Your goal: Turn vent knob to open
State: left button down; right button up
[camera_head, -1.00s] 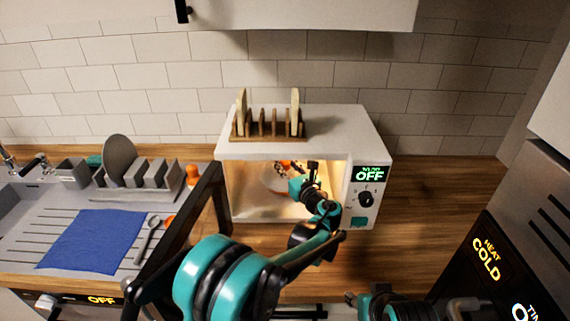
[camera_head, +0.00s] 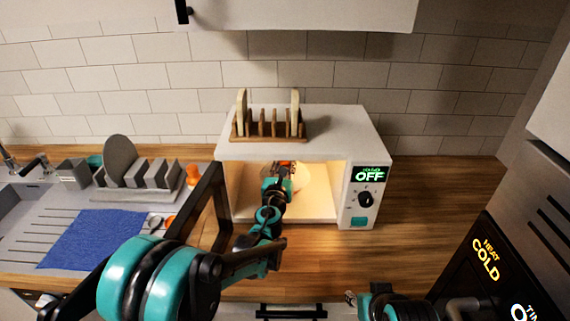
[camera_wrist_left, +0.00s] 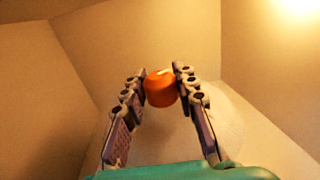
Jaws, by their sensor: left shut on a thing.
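The small round orange knob (camera_wrist_left: 160,88) sits between the fingertips of my left gripper (camera_wrist_left: 162,82), which is shut on it. A pale, rounded, lid-like shape (camera_wrist_left: 215,125) shows behind and below the knob in the left wrist view. In the head view my left gripper (camera_head: 285,166) is inside the open, lit microwave (camera_head: 310,210), and only a bit of orange shows at its tip. I cannot tell the knob's turn position. Part of my right arm shows at the bottom, but its fingers cannot be made out.
The microwave door (camera_head: 205,200) stands open at the left. Its panel reads OFF above a black dial (camera_head: 366,199). A wooden rack (camera_head: 268,130) with toast stands on top. A blue cloth (camera_head: 92,238) and dish rack (camera_head: 140,180) are left. The counter right of the microwave is clear.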

pick_arm(q)
jog(key=shift+m+g+h, duration=0.7)
jog(key=shift+m+h, duration=0.9)
jog(key=shift+h, duration=1.1)
jog(key=c, duration=1.1)
grip_release()
jog(key=shift+c, duration=0.2)
jog(key=shift+y, duration=0.4)
